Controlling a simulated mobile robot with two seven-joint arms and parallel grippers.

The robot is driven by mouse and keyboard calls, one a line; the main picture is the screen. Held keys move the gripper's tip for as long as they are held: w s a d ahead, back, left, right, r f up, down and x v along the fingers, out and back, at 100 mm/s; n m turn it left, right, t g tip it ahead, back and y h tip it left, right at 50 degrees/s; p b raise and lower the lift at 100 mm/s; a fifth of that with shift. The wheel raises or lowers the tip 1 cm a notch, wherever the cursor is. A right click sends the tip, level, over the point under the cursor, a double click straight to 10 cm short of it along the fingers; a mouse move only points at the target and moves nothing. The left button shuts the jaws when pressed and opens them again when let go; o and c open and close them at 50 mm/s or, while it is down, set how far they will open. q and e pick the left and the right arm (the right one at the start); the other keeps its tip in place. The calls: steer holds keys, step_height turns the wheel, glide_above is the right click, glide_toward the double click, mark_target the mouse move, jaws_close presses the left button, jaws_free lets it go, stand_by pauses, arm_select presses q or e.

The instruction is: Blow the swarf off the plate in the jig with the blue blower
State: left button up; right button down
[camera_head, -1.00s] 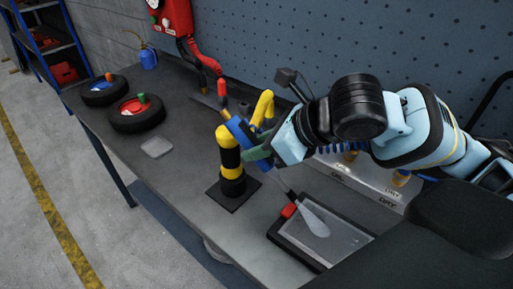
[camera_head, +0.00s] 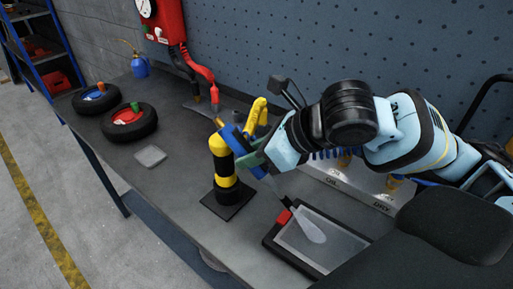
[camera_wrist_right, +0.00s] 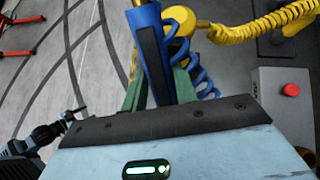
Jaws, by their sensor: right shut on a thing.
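My right gripper (camera_head: 252,157) is shut on the blue blower (camera_head: 236,139), tilted with its thin nozzle pointing down toward the jig. The blower also shows between the green fingers in the right wrist view (camera_wrist_right: 153,50). The jig (camera_head: 274,243) is a dark frame with a red clamp (camera_head: 284,217) at its back left corner. The grey plate (camera_head: 336,249) lies flat in it. A pale translucent cone, like an air jet, spreads from the nozzle end over the plate. I cannot make out separate swarf. A dark-and-blue arm part at the wrist view's left looks like my left arm; its fingers are unclear.
A yellow-and-black post (camera_head: 222,168) on a dark base stands left of the jig, close to the blower. Two small tyres (camera_head: 129,123) and a clear flat dish (camera_head: 150,156) lie farther left. A yellow coiled hose (camera_wrist_right: 263,27) hangs nearby.

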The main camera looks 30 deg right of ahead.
arm_select(q)
steer(key=shift+w+r, duration=0.1)
steer(key=shift+r, duration=0.1)
arm_select(e)
steer(key=shift+s+a, duration=0.25)
steer(key=shift+a, duration=0.1)
steer(key=c, duration=1.7)
jaws_free()
jaws_close()
steer(key=shift+r, duration=0.1)
arm_select(q)
steer(key=w+r+t+p, duration=0.2)
steer(key=w+r+p, duration=0.2)
steer(key=r, duration=0.3)
steer(key=shift+w, duration=0.85)
arm_select(e)
steer(key=shift+r, duration=3.05)
arm_select(q)
steer(key=shift+r, duration=0.1)
